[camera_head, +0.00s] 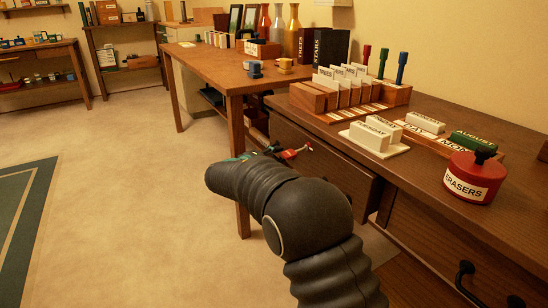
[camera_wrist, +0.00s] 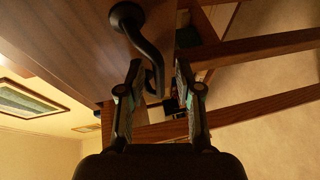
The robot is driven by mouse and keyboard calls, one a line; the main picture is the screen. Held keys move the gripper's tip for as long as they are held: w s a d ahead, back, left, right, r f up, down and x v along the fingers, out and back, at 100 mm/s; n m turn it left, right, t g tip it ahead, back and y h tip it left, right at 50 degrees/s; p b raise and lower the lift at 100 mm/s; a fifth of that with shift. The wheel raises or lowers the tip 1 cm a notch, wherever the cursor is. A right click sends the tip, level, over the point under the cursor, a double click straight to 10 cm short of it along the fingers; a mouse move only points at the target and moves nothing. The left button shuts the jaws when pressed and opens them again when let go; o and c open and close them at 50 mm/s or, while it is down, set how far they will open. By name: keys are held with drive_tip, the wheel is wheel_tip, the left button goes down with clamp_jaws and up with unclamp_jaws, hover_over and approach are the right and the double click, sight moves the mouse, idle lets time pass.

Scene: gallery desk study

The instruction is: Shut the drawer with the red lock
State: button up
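A wooden drawer front (camera_head: 335,172) stands a little out from the right-hand desk, with a dark gap at its right end. Its face also seems to fill the upper left of the wrist view (camera_wrist: 75,45). A curved black handle (camera_wrist: 138,32) sticks out from that face. My gripper (camera_wrist: 160,63) is open, and the handle's lower end lies between its two fingers in that view. I cannot tell whether they touch. In the head view my gripper (camera_head: 272,153) is beside the drawer front, partly hidden by my arm. I cannot make out a red lock for certain.
The desk top carries a red erasers pot (camera_head: 474,186), white blocks (camera_head: 370,136) and a card rack (camera_head: 350,92). Another drawer handle (camera_head: 464,278) is at lower right. A table (camera_head: 215,72) stands close behind the gripper.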

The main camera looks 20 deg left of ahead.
clamp_jaws()
drive_tip(key=w+d+b, duration=0.2)
drive_tip(key=w, duration=0.1)
drive_tip(key=shift+d+f, duration=0.15)
drive_tip(key=shift+d, duration=0.2)
drive_tip(key=shift+w+r, duration=0.1)
drive_tip(key=shift+r, duration=0.1)
unclamp_jaws()
drive_tip(key=shift+w+d, duration=0.1)
drive_tip(key=shift+d, duration=0.1)
drive_tip(key=shift+s+a, duration=0.2)
